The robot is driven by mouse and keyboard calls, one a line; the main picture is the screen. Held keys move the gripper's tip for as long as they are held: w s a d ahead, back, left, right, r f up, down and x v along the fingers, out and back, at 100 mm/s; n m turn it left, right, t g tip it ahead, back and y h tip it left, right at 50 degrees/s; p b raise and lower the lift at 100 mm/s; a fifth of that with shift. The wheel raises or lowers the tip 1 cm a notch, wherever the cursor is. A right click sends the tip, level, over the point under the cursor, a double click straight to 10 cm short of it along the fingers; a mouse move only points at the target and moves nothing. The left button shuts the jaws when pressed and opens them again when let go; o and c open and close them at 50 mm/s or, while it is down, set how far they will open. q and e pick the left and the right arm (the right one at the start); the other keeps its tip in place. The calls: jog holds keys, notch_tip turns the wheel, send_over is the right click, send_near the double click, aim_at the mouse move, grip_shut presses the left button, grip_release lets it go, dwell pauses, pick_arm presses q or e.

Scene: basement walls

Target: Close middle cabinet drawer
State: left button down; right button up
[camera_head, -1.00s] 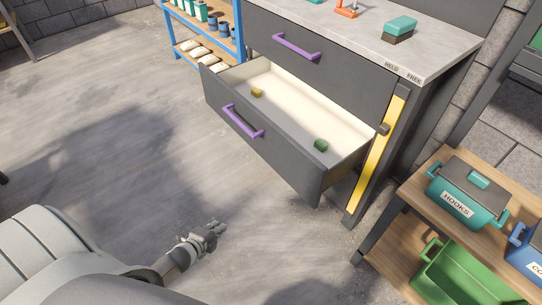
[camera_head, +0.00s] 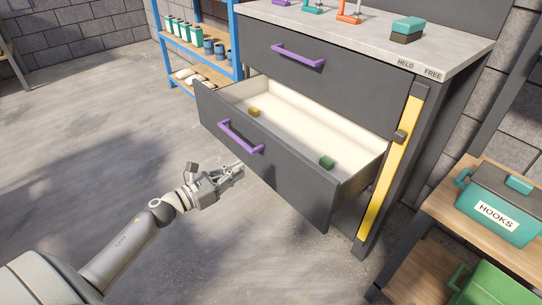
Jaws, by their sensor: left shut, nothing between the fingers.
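The cabinet's middle drawer (camera_head: 285,178) is pulled well out, with a dark front and a purple handle (camera_head: 240,136). My left gripper (camera_head: 238,170) is shut and empty. In the picture it shows just below the open drawer's front, below the handle; I cannot tell whether it touches. My right gripper is not in view.
A yellow upright bar (camera_head: 392,165) with a dark knob runs along the cabinet's right side. A wooden shelf with a teal HOOKS bin (camera_head: 495,205) stands at right. A blue rack (camera_head: 197,45) stands behind at left. The floor at left is clear.

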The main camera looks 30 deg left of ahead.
aim_at(278, 149)
pick_arm(q)
jog(key=b+x, duration=0.1)
jog(key=x, duration=1)
jog(key=shift+w, duration=0.15)
jog(key=shift+x, duration=0.85)
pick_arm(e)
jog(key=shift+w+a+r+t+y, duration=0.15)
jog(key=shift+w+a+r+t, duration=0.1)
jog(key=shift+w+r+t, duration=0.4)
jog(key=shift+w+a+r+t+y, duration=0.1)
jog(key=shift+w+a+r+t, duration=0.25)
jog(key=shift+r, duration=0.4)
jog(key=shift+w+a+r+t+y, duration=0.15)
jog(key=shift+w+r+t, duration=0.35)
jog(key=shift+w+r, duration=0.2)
